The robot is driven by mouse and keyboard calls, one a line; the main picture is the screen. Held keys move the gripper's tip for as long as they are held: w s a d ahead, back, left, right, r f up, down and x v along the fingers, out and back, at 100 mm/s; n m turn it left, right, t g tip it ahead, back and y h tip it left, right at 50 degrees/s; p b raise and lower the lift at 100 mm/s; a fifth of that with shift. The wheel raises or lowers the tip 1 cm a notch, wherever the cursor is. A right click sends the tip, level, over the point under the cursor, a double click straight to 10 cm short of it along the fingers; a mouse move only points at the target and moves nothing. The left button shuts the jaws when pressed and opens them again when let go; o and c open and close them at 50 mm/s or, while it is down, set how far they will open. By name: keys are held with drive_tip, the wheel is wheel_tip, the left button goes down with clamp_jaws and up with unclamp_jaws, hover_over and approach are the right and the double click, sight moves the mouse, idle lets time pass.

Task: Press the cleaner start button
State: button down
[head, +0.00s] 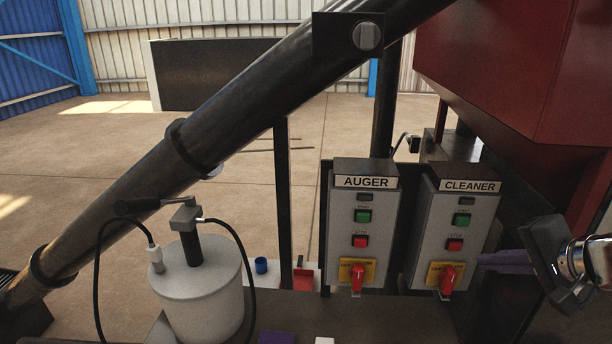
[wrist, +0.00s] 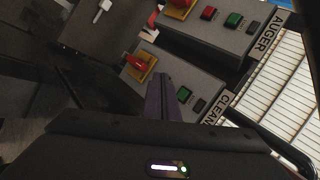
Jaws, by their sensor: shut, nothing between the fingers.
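The cleaner box (head: 425,240) is a grey panel with a CLEANER label at its top. Its green start button (head: 461,219) sits above a red stop button (head: 455,245). Below them a red switch handle (head: 447,278) sits on a yellow plate. My gripper (head: 482,260) is shut and empty, its dark fingers pointing left at the box's lower right side, lower than the start button. In the wrist view the shut fingers (wrist: 160,80) overlap the cleaner box between the switch handle and the buttons; the green button (wrist: 199,105) shows right of them. I cannot tell whether the fingertips touch the box.
A similar auger box (head: 338,230) stands just left, with its own buttons and red switch. A thick dark auger tube (head: 240,115) crosses the left. A white canister (head: 203,295) with hoses stands front left. A red hopper (head: 500,80) hangs above right.

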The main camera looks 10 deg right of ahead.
sight(463, 223)
drive_tip(key=shift+w, duration=0.1)
drive_tip(key=w+d, duration=0.2)
drive_tip(key=w, duration=0.6)
drive_tip(key=shift+w+d, duration=0.15)
idle(0.4)
idle(2.0)
drive_tip(key=shift+w+d, duration=0.15)
drive_tip(key=shift+w, duration=0.2)
drive_tip(key=shift+w+d, duration=0.1)
drive_tip(key=shift+w, duration=0.3)
idle(0.9)
idle(0.3)
drive_tip(key=shift+s+a, duration=0.25)
drive_tip(key=shift+s, duration=0.55)
drive_tip(key=shift+s, duration=0.1)
